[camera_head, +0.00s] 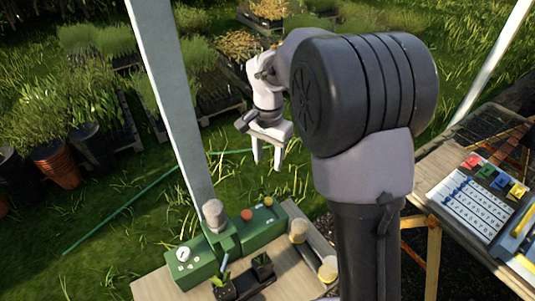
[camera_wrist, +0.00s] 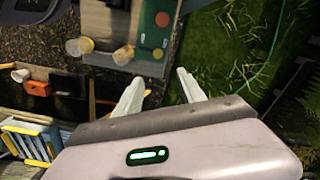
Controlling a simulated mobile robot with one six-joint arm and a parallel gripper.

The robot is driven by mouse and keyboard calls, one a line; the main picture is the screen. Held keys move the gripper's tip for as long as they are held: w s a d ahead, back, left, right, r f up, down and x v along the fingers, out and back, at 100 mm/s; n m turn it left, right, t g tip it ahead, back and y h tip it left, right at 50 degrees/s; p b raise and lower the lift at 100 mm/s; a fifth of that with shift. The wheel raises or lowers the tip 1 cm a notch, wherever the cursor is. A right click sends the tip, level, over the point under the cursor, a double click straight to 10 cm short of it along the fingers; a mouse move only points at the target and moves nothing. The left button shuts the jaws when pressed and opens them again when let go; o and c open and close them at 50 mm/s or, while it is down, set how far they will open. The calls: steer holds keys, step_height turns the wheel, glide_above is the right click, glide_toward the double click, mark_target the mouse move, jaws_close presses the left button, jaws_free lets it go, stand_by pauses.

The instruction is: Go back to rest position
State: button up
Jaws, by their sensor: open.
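My gripper (camera_head: 269,150) hangs in the air in the middle of the head view, fingers pointing down and apart. It is open and nothing shows between its fingers. In the wrist view my gripper (camera_wrist: 160,92) shows two pale fingers spread wide over the ground and the bench edge. My arm is raised and bent, and its large dark joint covers the centre right of the head view.
A wooden bench (camera_head: 160,287) carries a green machine (camera_head: 262,226) with a gauge, small plant pots (camera_head: 263,266) and yellowish cylinders (camera_head: 298,231). At right, another table holds a white marked board (camera_head: 473,205). Grass and plant trays lie behind.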

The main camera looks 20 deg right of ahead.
steer(key=s+a+r+n+t+y+b, duration=0.1)
steer(key=s+r+t+b, duration=0.15)
steer(key=s, duration=0.45)
steer(key=s+a+r+n+t+b, duration=0.1)
steer(key=s+r+n+b, duration=0.2)
steer(key=s, duration=0.5)
steer(key=s+a+f+t+y+b, duration=0.1)
steer(key=s+a+f+t+b, duration=0.1)
steer(key=s, duration=0.8)
steer(key=shift+s+f+n+b, duration=0.2)
steer(key=shift+f+n+b, duration=0.2)
steer(key=shift+f+b, duration=0.65)
steer(key=shift+r, duration=0.15)
